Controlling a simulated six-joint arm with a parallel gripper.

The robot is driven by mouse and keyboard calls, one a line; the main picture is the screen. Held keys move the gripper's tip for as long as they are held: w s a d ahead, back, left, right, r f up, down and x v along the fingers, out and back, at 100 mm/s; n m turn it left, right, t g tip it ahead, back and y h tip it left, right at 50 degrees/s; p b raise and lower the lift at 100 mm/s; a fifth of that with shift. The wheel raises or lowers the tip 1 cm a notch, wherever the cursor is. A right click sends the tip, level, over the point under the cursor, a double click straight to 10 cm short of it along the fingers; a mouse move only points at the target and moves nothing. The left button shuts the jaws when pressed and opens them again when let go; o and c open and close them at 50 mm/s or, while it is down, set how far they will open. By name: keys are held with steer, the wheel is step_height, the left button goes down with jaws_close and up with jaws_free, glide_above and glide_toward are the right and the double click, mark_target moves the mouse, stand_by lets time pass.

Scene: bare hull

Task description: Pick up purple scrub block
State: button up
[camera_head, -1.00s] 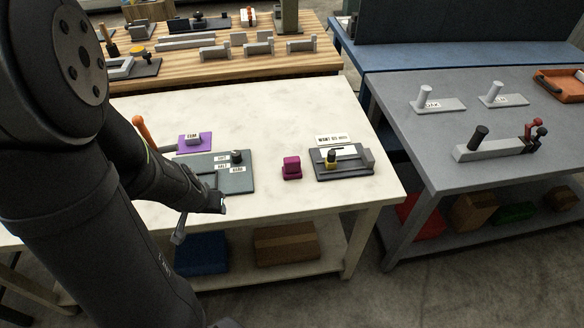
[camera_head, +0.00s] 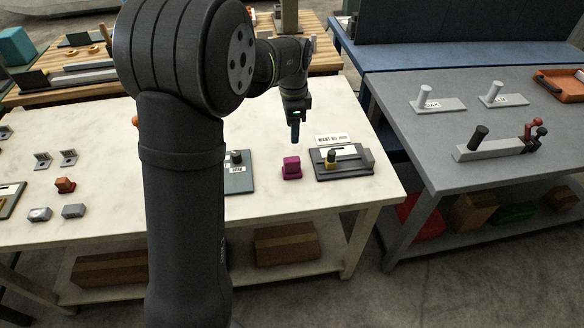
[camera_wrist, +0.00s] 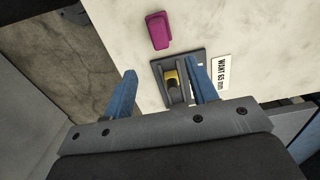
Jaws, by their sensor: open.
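The purple scrub block (camera_head: 291,167) is a small magenta-purple block on the pale table, left of a dark plate fixture. It also shows at the upper middle of the wrist view (camera_wrist: 158,30). My gripper (camera_head: 295,138) hangs fingers down, just behind and above the block in the head view. In the wrist view its two blue fingers (camera_wrist: 163,82) are spread apart with nothing held between them. The block lies beyond the fingertips and is not touched. The head view shows the fingers nearly edge-on.
The dark fixture (camera_head: 357,168) with a yellow-and-black part stands right of the block; in the wrist view it lies partly behind the right finger. A white label (camera_head: 332,140) stands behind it. A dark green-grey plate (camera_head: 240,182) is to the left, partly hidden by my arm.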

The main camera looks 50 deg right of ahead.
mark_target(292, 159)
step_height(292, 159, down, 15)
steer(key=shift+a+r, duration=0.1)
steer(key=shift+a, duration=0.05)
stand_by(0.4)
steer(key=shift+c, duration=0.2)
steer(key=c, duration=1.1)
